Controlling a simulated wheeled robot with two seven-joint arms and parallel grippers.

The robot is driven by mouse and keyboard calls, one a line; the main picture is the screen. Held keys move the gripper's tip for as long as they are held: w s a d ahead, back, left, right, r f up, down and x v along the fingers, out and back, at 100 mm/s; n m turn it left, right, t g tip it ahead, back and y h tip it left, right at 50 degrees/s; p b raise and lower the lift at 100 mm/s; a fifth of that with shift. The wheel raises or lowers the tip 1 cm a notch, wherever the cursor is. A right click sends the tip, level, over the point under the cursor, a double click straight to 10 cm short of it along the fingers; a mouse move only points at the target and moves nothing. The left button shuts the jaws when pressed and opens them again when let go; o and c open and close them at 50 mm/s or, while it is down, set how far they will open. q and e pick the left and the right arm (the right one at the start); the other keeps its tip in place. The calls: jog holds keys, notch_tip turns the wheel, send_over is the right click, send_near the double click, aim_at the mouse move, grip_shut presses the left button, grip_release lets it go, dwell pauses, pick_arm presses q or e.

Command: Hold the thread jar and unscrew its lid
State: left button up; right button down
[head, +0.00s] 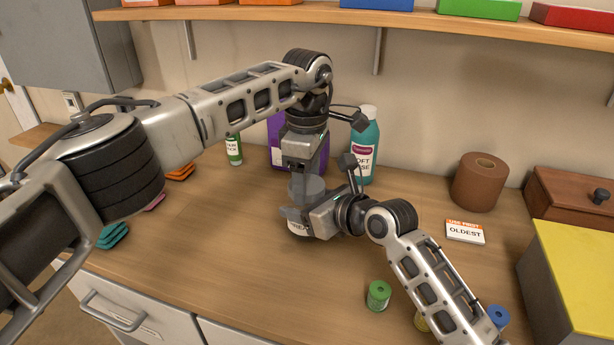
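The thread jar (297,229) stands upright on the wooden counter near the middle of the head view. Part of its white label shows, and its body is largely covered by my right gripper. Its grey lid (311,188) is on top. My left gripper (304,178) points straight down from above, with its fingertips at the lid; their spacing is hard to make out. My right gripper (297,214) comes in from the right, low down, with a finger across the jar's front. It appears shut on the jar body; its far finger is hidden.
Behind the jar stand a purple container (277,133) and a teal bottle (364,150). A brown roll (480,181), an "OLDEST" card (464,231) and a yellow-topped box (575,262) are at right. Counter front-left of the jar is clear.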

pick_arm(q)
jog(key=shift+n, duration=1.7)
jog(key=o, duration=1.1)
jog(key=shift+r, duration=0.15)
notch_tip(320, 180, up, 4)
jog(key=shift+d+r, duration=0.1)
jog(key=shift+r, duration=0.15)
jog(key=shift+c, duration=0.2)
notch_tip(320, 180, up, 3)
jog(key=m, duration=0.3)
jog(key=shift+f, duration=3.9)
